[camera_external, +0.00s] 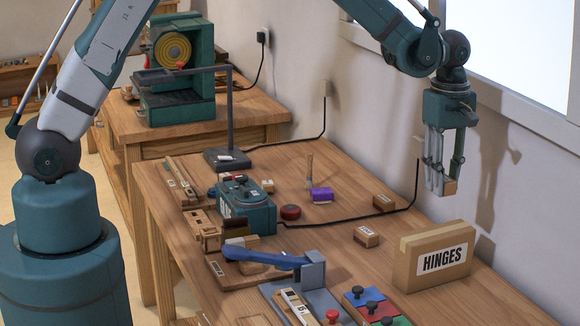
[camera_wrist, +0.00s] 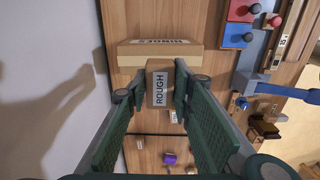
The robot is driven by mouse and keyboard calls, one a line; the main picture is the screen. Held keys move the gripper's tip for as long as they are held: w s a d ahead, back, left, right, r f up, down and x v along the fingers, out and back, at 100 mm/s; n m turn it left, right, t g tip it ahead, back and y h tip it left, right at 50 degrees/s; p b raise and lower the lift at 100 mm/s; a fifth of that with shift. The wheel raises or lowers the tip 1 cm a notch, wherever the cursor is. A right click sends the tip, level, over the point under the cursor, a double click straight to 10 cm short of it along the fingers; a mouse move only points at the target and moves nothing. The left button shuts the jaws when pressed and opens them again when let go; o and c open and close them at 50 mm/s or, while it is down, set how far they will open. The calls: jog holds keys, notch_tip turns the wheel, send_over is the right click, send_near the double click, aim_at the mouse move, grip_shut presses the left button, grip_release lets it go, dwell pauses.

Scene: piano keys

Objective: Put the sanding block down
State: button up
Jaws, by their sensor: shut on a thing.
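The sanding block (camera_wrist: 159,90) is a tan block with a grey label reading ROUGH. My gripper (camera_wrist: 158,98) is shut on it, with one finger on each side. In the external view, my gripper (camera_external: 441,180) hangs fingers down at the right near the wall, and the block (camera_external: 450,187) shows at the fingertips, in the air above the workbench (camera_external: 330,262). Two small labelled tan blocks lie on the bench, one nearer (camera_external: 367,237) and one farther back (camera_external: 384,202).
A cardboard box marked HINGES (camera_external: 434,256) stands at the right of the bench. A black cable (camera_external: 350,218) crosses the bench.

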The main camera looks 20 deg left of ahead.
jog(key=shift+f, duration=0.1)
send_over(439, 233)
jog(key=shift+f+p, duration=0.3)
jog(key=shift+f, duration=2.75)
jog(key=shift+f, duration=1.85)
jog(key=shift+f, duration=0.15)
jog(key=o, duration=0.9)
jog(key=shift+r, duration=6.2)
